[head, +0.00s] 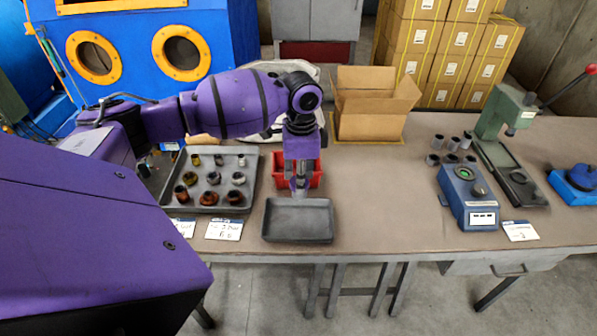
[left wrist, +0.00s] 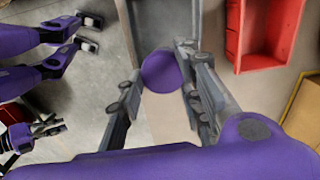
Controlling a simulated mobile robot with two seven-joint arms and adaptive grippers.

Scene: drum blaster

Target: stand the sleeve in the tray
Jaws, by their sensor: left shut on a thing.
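My left gripper (head: 300,184) points down near the back edge of the small grey tray (head: 297,233). In the head view the fingers mostly hide the sleeve. The small tray looks empty. Part of a grey tray (left wrist: 180,30) shows beyond the fingertips in the left wrist view, with the sleeve apart from its visible middle. I cannot tell whether the sleeve touches the tray. My right gripper does not show clearly.
A red bin (head: 311,171) stands just behind the gripper. A larger tray (head: 250,165) with several round parts lies to the left. A open cardboard box (head: 370,125) is behind. Several grey cylinders (head: 452,143) and a blue device (head: 468,200) stand right. Bare table (head: 385,200) lies between.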

